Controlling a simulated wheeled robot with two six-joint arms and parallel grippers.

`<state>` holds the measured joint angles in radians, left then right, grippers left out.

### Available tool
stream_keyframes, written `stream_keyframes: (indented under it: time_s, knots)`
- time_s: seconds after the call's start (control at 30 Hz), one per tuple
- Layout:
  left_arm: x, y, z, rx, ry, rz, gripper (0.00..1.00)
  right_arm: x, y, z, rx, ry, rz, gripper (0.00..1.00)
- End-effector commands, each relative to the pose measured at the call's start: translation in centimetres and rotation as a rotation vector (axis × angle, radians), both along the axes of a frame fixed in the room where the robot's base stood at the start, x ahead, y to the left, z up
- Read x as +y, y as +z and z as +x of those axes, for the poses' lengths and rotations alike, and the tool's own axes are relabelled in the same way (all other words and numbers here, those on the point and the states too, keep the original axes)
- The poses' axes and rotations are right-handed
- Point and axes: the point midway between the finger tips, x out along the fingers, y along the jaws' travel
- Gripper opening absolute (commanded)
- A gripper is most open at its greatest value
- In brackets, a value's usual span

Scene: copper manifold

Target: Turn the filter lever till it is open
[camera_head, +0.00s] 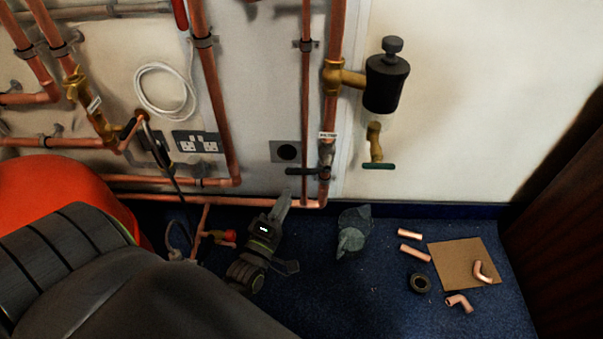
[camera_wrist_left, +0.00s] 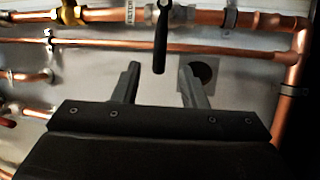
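The filter lever (camera_head: 303,171) is a dark bar on a valve in a vertical copper pipe, under a white label (camera_head: 328,135). It lies level, crosswise to the pipe, with its free end to the left. In the left wrist view, which is turned sideways, the lever (camera_wrist_left: 161,42) hangs down from the pipe. My left gripper (camera_head: 287,196) is just below the lever in the head view, pointing at the wall. Its fingers (camera_wrist_left: 159,72) are open, and the lever's end shows between the fingertips. I cannot tell the depth gap. My right gripper is out of view.
A black filter housing (camera_head: 384,82) with a brass tap (camera_head: 375,140) stands right of the pipe. A round socket (camera_head: 286,152) is behind the lever. A grey object (camera_head: 353,232), copper pieces (camera_head: 415,252) and a brown sheet (camera_head: 464,262) lie on the blue floor.

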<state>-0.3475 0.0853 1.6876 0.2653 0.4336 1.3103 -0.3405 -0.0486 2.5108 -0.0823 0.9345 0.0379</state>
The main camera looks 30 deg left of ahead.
Motion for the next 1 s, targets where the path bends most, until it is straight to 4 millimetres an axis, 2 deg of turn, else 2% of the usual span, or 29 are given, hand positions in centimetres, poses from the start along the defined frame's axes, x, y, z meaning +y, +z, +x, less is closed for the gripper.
stream_keyframes:
  time_s: [0.03,0.2,0.43,0.6,0.9,1.0]
  knots:
    - [0.1,0.3,1.3,-0.005,-0.002,0.001,0.39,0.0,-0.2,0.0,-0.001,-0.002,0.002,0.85]
    - [0.7,1.1,4.8,-0.003,-0.002,0.001,0.39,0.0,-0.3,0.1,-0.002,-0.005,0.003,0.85]
    - [1.2,1.8,8.3,0.0,-0.001,0.001,0.39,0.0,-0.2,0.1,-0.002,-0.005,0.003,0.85]
    - [1.4,2.0,9.4,0.001,0.001,0.003,0.39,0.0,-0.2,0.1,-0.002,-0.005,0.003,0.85]
    - [1.5,2.0,9.6,0.002,0.001,0.002,0.39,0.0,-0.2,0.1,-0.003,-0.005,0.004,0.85]
    - [1.5,2.0,9.6,0.002,0.001,0.002,0.27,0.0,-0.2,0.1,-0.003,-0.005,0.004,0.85]
